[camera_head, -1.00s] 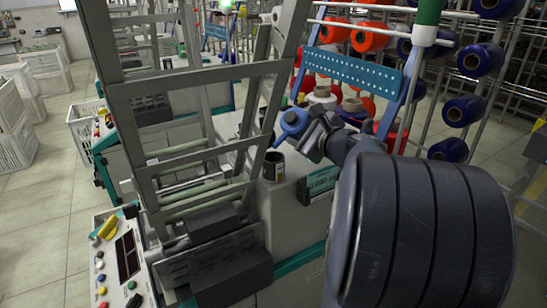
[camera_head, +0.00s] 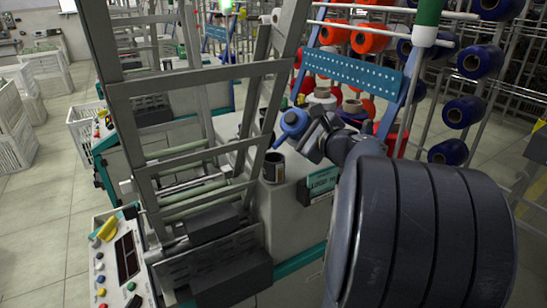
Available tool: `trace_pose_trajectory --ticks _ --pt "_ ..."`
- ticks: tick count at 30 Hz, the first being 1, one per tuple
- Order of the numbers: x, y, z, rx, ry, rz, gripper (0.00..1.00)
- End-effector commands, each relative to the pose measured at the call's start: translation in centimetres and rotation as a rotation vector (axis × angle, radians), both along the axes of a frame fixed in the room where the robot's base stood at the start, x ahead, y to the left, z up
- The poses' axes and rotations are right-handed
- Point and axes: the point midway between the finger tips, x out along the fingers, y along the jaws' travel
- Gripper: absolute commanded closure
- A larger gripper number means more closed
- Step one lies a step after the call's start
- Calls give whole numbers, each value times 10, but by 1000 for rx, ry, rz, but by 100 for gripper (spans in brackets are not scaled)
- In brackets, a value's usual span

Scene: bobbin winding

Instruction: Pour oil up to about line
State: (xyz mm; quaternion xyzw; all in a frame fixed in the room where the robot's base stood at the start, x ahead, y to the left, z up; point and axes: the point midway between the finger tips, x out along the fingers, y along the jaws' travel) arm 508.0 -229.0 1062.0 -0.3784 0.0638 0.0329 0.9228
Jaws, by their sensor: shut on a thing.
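A small blue round-bodied vessel (camera_head: 291,124), which looks like the oil container, is in my gripper (camera_head: 306,130). My gripper is shut on it and holds it in the air. A dark open-topped cup (camera_head: 273,168) stands upright on the light machine top (camera_head: 292,180), below and a little left of the blue vessel. The two are apart. The cup's inside, any line in it and any oil level are too small to make out. No oil stream shows.
A grey metal frame (camera_head: 195,86) stands close to the left of the cup. A control panel (camera_head: 120,260) with coloured buttons is at the lower left. Behind my gripper are thread cones (camera_head: 322,95) and a rack with red and blue bobbins (camera_head: 464,110).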

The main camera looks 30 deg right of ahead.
Motion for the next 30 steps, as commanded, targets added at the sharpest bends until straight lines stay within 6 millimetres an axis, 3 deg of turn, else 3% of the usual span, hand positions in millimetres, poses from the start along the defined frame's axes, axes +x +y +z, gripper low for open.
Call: trace_pose_trajectory --ticks 13,30 --pt "0 0 -1 49 23 0 65" --pt "0 0 -20 225 102 0 65"
